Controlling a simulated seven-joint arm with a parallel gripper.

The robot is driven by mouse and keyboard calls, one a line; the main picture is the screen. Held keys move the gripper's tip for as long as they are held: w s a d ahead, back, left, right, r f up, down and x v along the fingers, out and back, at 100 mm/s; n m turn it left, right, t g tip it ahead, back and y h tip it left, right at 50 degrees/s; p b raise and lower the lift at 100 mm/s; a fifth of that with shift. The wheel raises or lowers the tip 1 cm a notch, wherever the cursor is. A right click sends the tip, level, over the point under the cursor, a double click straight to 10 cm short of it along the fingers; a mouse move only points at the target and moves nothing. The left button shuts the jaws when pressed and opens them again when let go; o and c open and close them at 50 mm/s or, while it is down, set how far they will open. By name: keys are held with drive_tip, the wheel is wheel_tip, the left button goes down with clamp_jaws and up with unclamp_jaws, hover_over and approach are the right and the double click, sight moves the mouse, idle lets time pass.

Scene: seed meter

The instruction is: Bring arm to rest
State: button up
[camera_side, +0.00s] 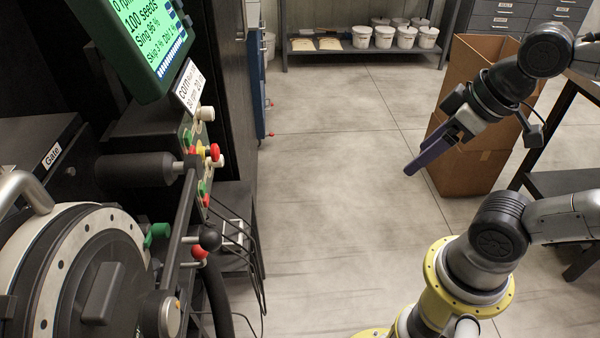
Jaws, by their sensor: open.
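My gripper (412,168) is at the right of the view, held in free air with its purple fingers pointing down and to the left. It is open, and nothing shows between the fingers; from this side they nearly overlap. It is well apart from the seed meter machine (85,265) at the left. My arm comes in from the right edge, above its yellow base ring.
A cardboard box (478,160) stands behind my gripper. A dark table (560,183) is at the right edge. The machine carries a green-framed screen (145,35), colored knobs and a black-balled lever (209,239). White buckets (383,36) sit on a back shelf. The middle floor is clear.

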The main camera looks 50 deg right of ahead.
drive_tip(key=shift+w+d+f+m, duration=0.15)
drive_tip(key=shift+w+d+m, duration=0.05)
drive_tip(key=shift+w+m, duration=0.25)
